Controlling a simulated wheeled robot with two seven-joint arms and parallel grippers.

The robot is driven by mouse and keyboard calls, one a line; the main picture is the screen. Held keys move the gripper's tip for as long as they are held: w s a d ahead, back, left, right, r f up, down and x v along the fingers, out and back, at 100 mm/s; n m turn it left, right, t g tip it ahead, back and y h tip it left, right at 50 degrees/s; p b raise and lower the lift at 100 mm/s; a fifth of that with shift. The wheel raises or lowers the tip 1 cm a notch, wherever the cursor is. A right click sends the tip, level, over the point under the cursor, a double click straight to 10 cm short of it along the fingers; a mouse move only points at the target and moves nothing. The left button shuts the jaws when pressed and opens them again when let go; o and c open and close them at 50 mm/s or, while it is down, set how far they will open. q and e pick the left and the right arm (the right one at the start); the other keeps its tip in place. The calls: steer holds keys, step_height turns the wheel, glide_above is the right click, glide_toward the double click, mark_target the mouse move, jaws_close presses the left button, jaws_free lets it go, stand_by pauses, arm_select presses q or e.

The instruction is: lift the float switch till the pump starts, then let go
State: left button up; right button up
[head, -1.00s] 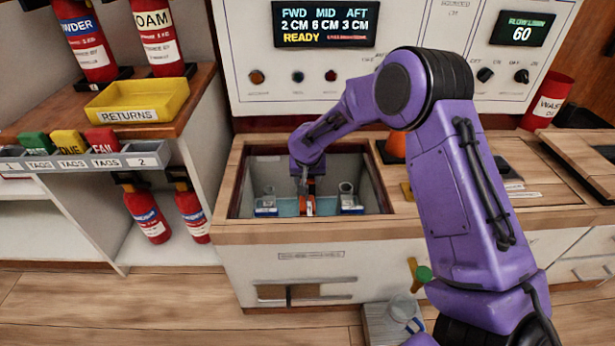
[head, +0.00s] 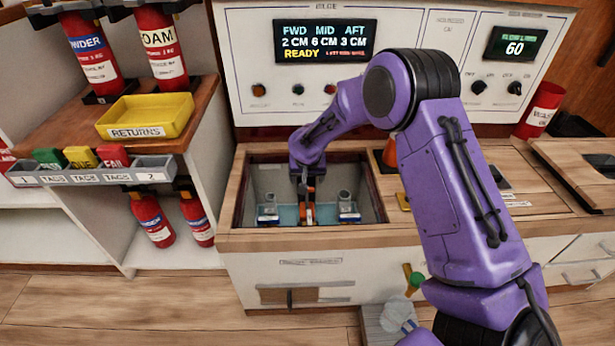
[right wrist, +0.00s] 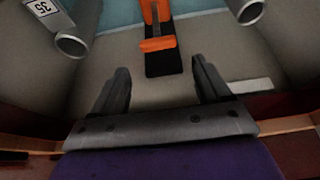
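The float switch (right wrist: 158,42), an orange piece on a black strip, lies ahead of my fingertips in the right wrist view. In the head view its orange part (head: 308,212) shows low in the middle of the open well (head: 238,200), partly hidden by my gripper. My right gripper (head: 306,188) reaches down into the well. In the right wrist view its two fingers (right wrist: 160,85) are apart with nothing between them, and a gap shows between them and the orange piece. The panel display (head: 325,41) reads FWD 2 CM, MID 6 CM, AFT 3 CM, READY.
Well walls close in around my right gripper. Grey pipes stand left (right wrist: 70,45) and right (right wrist: 248,12) of the switch. An orange cone (head: 390,152) is partly behind my arm. A yellow returns tray (head: 180,112) and extinguishers (head: 152,220) are on the left shelves.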

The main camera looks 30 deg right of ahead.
steer(key=p+v, duration=0.5)
steer(key=v, duration=0.5)
steer(key=shift+r, duration=0.25)
